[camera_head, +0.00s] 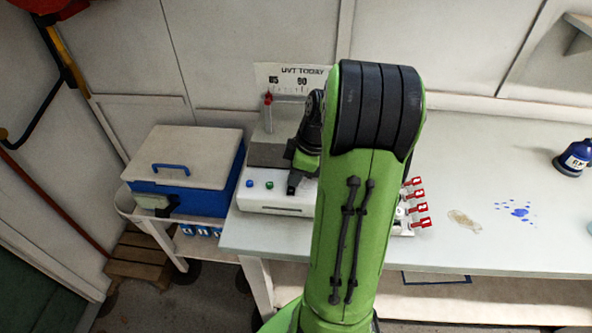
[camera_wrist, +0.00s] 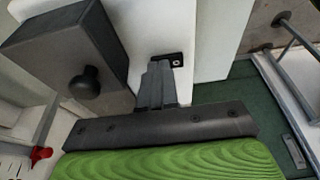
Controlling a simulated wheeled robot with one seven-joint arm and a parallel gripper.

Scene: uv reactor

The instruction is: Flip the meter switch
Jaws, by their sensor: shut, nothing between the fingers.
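The meter is a white device (camera_head: 262,200) on the table with a blue and a green button on its front and an upright panel (camera_head: 290,78) reading "UVT TODAY" behind. My gripper (camera_head: 292,188) is over its front part, and my arm hides its right side. In the wrist view my gripper (camera_wrist: 158,70) is shut and empty. Its fingertips are at a small black fitting (camera_wrist: 175,59) with a round pale spot on the white surface. This may be the switch. I cannot tell whether they touch, or which way it is set.
A grey block (camera_wrist: 65,45) with a black knob (camera_wrist: 91,82) is close left of my fingers. A red-tipped tube (camera_head: 267,112) stands on the device. A blue box (camera_head: 190,185) with a pale lid is to the left.

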